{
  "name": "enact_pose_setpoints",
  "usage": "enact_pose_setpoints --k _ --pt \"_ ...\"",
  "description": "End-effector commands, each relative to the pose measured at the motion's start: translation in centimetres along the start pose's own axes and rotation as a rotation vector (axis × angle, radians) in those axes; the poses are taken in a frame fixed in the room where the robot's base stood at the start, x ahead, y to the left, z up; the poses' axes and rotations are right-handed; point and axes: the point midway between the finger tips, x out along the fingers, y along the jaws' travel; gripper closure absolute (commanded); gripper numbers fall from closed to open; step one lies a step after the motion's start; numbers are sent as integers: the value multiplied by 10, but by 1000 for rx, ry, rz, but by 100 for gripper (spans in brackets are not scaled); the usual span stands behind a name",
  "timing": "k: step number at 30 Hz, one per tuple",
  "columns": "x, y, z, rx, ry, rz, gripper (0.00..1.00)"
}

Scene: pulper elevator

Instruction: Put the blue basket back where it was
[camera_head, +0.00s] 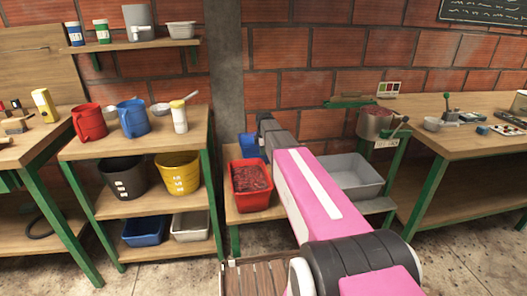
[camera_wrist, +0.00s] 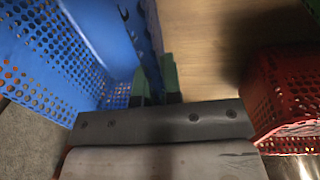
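The blue basket (camera_wrist: 50,60) has perforated walls and fills the left of the wrist view. Only a small part of it (camera_head: 249,146) shows in the head view, behind the red basket and beside my arm. My gripper (camera_wrist: 156,84) has its green fingers close together at the blue basket's near wall, which runs between them. It looks shut on that wall. In the head view my pink and white arm hides the fingers and most of the blue basket. I cannot tell whether the basket rests on the wooden surface.
A red basket (camera_head: 251,200) with red contents stands on the low wooden bench; its perforated wall (camera_wrist: 278,95) shows at right in the wrist view. A grey tub (camera_head: 350,178) is right of my arm. Bare wood (camera_wrist: 205,40) lies between the baskets. A concrete pillar (camera_head: 226,70) stands behind.

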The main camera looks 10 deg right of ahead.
Motion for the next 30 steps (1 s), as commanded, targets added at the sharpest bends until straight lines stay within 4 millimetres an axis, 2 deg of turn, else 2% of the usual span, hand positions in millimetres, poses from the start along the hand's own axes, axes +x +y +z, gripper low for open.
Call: enact_pose_setpoints --k 1,2,14,17,30 --pt "0 0 0 0 0 0 78" --pt "0 0 0 0 0 0 72" --pt "-7 0 0 0 0 0 72" --pt "-19 0 0 0 0 2 72" --pt "-97 0 0 0 0 2 72"
